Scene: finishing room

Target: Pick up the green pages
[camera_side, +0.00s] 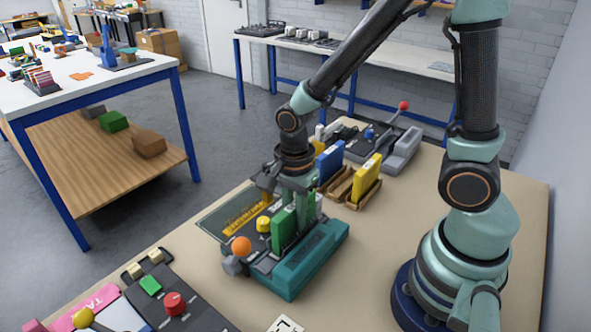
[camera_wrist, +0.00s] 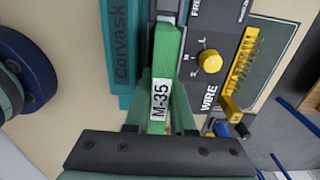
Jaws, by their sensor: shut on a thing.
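The green pages (camera_side: 284,231) stand upright at the teal binding machine (camera_side: 308,264). In the wrist view the green pages (camera_wrist: 166,60) show edge-on as a narrow strip with a white M-35 label. My gripper (camera_side: 298,197) comes down from above and is shut on the pages, with one finger on each side. In the wrist view my gripper (camera_wrist: 161,108) holds the labelled end. The fingers and wrist hide part of the pages. I cannot tell whether their lower edge touches the machine.
The machine carries a yellow dial (camera_wrist: 209,61) and an orange ball knob (camera_side: 241,244). A yellow wire comb (camera_side: 246,213) lies on a dark mat behind it. Blue pages (camera_side: 330,160) and yellow pages (camera_side: 367,177) stand in wooden holders to the right. Bare tabletop lies at front right.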

